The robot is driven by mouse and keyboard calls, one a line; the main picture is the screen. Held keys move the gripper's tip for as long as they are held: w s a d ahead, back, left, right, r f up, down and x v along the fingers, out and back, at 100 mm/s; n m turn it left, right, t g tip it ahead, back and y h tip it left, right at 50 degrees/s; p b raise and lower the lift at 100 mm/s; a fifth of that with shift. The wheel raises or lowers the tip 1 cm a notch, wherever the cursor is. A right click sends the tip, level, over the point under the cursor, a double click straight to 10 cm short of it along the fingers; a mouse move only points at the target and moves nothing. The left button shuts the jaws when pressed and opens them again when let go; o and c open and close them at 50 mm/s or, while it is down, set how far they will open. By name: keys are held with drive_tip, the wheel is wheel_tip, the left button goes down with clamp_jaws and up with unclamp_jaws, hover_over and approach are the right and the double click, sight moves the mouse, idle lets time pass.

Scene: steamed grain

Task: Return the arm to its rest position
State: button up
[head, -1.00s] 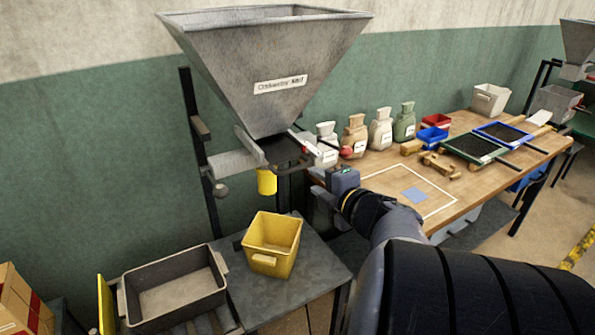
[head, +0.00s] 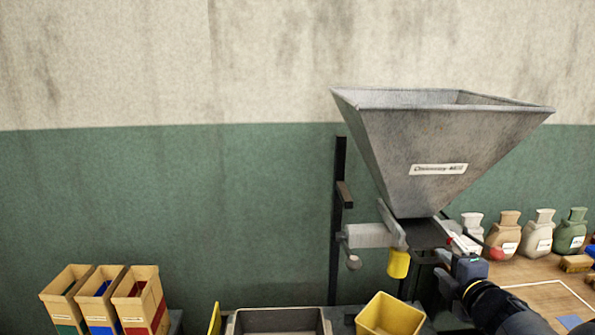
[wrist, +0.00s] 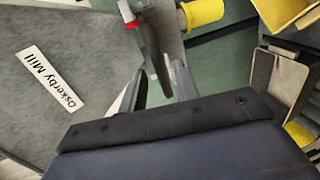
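My gripper (head: 444,270) is at the right in the head view, just below and to the right of the outlet of a grey metal hopper (head: 450,150). My dark arm reaches in from the lower right corner. In the wrist view, the two grey fingers of my gripper (wrist: 160,88) stand apart. A dark grey bar (wrist: 151,45) lies beyond and between them; I cannot tell whether they touch it. I see nothing held. The hopper also fills the left of the wrist view (wrist: 60,60).
A yellow bin (head: 391,315) and a grey tray (head: 280,320) stand below. Cardboard boxes (head: 140,300) are at lower left. Several sacks (head: 538,235) stand on the wooden table (head: 540,290) at right. The wall area at left is clear.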

sight(438, 260)
drive_tip(key=x, duration=0.3)
drive_tip(key=shift+w+f, duration=0.1)
drive_tip(key=shift+w, duration=0.35)
drive_tip(key=shift+s+r, duration=0.2)
drive_tip(key=shift+s, duration=0.25)
